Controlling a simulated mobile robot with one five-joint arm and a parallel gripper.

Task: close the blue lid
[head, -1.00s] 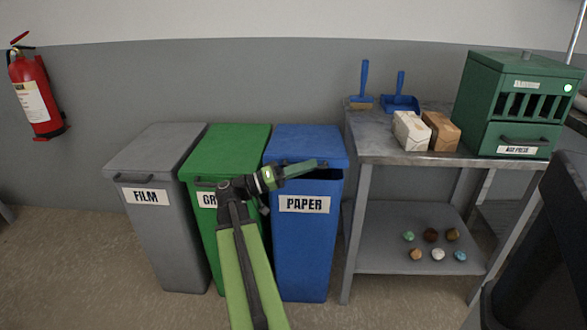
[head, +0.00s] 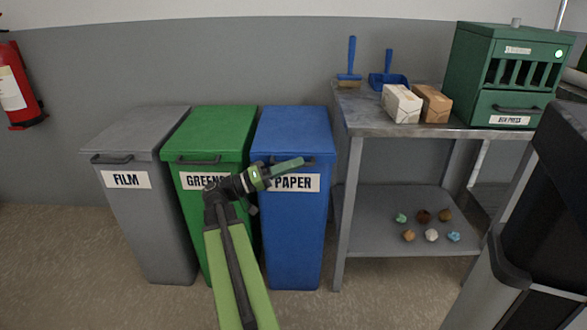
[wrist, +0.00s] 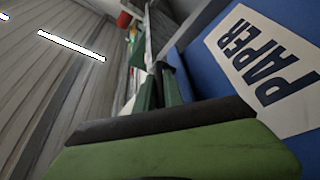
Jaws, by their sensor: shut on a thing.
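The blue lid (head: 293,132) lies flat on the blue bin (head: 290,230) labelled PAPER, with no open gap showing at its front in the head view. Its dark handle (head: 308,160) is at the lid's front edge, partly hidden by my gripper. My gripper (head: 293,166) is at that handle, in front of the bin, shut on it; the contact itself is mostly hidden.
A green bin (head: 212,130) and a grey FILM bin (head: 140,135) stand to the left, lids down. A metal table (head: 370,145) with two cartons stands close on the right. A dark bin-like body (head: 540,220) is at the right front.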

